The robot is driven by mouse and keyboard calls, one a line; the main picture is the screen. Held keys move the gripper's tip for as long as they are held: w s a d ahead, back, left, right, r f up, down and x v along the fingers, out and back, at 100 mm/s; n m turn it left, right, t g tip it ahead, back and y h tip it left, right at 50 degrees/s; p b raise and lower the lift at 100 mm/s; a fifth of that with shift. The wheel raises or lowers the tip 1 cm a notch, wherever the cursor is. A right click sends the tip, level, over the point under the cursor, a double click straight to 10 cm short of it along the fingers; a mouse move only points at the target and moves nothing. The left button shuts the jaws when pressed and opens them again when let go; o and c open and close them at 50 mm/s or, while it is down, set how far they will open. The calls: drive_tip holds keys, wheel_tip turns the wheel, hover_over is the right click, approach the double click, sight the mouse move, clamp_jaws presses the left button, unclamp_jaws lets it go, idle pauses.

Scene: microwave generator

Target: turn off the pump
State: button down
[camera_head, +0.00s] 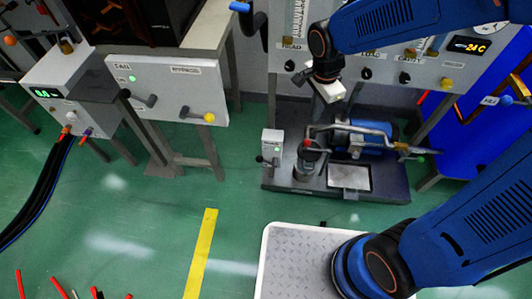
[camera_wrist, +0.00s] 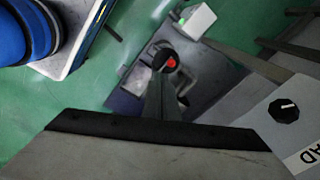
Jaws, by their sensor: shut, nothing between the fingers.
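The pump (camera_head: 362,136) has a blue motor and metal pipes and stands on a dark base (camera_head: 385,188) under the panel. A small light grey control box (camera_head: 272,140) with a lit green lamp and a small dark lever (camera_head: 263,159) is at the base's left end. A pale box by the pump shows in the wrist view (camera_wrist: 196,20); its lever cannot be made out there. My gripper (camera_head: 333,97) is shut and empty, in front of the panel above the pump. In the wrist view, its narrow fingers (camera_wrist: 160,98) overlap the pump base.
The panel (camera_head: 420,75) with several dark knobs is close behind my gripper. A bench with a lever panel (camera_head: 165,88) stands to the left. A red-topped fitting (camera_head: 309,143) rises from the pump base.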

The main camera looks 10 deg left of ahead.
drive_tip(key=s+a+f+m+g+h, duration=0.1)
drive_tip(key=a+f+m, duration=0.4)
drive_tip(key=a+f, duration=0.7)
drive_tip(key=shift+s+a, duration=0.1)
hover_over(266, 162)
drive_tip(key=shift+w+f, duration=0.15)
drive_tip(key=shift+f, duration=1.75)
drive_tip(key=shift+w+f, duration=0.15)
drive_tip(key=shift+f, duration=1.7)
drive_tip(key=shift+w+f, duration=0.15)
drive_tip(key=shift+f, duration=1.75)
drive_tip(key=shift+a, duration=0.15)
